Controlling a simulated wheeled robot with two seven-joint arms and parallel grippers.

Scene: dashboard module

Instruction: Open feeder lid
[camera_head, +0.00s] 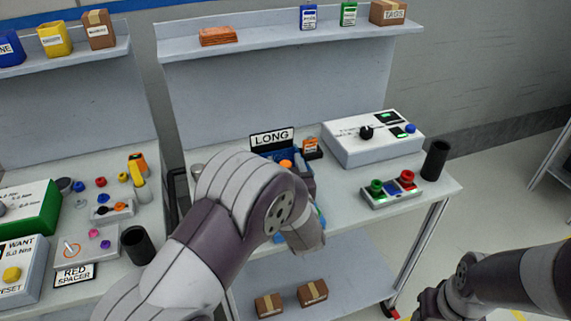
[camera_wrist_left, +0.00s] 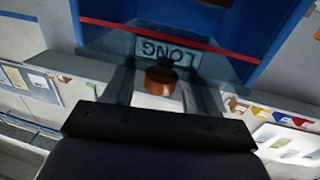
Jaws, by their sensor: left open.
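The LONG sign (camera_head: 272,137) stands behind the feeder. To the right are a white box with a black dial (camera_head: 372,138), a panel with green and red buttons (camera_head: 392,188) and a black cup (camera_head: 435,160). A left table (camera_head: 112,255) holds loose coloured parts.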

